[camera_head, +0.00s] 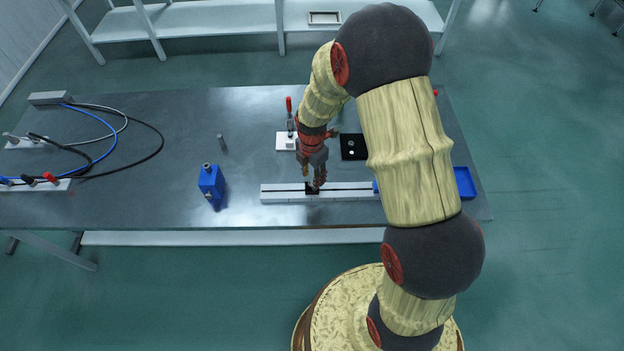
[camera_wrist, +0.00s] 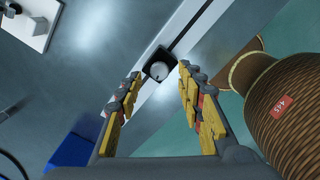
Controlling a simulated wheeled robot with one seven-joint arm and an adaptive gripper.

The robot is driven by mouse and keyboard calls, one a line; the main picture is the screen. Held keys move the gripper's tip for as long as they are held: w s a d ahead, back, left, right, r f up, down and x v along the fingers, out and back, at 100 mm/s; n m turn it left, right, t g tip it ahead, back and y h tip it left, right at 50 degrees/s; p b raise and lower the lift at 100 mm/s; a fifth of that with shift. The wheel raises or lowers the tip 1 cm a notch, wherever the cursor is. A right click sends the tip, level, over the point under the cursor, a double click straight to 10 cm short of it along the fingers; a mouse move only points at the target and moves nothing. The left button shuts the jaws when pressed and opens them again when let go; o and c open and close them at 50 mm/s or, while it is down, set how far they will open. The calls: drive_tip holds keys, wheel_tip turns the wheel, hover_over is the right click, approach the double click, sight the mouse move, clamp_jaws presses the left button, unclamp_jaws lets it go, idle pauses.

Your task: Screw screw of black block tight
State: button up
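The black block (camera_head: 312,188) sits on the long white rail (camera_head: 285,195) near the front edge of the table. In the wrist view the black block (camera_wrist: 150,56) carries a round silver screw (camera_wrist: 159,72) on top. My gripper (camera_head: 313,186) points down at the block. In the wrist view my gripper (camera_wrist: 158,78) has its two fingers apart, one on each side of the screw, with a gap between them. I cannot tell how far above the block the fingertips are. The block is partly hidden by my gripper in the head view.
A blue block (camera_head: 211,182) stands left of the rail, with a small grey cylinder (camera_head: 222,142) behind it. A white plate with a red-handled clamp (camera_head: 289,112) and a black plate (camera_head: 353,147) lie behind. A blue tray (camera_head: 465,184) is right. Cables (camera_head: 110,135) lie far left.

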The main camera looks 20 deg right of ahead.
drive_tip(key=shift+f, duration=1.05)
drive_tip(key=shift+c, duration=1.2)
clamp_jaws()
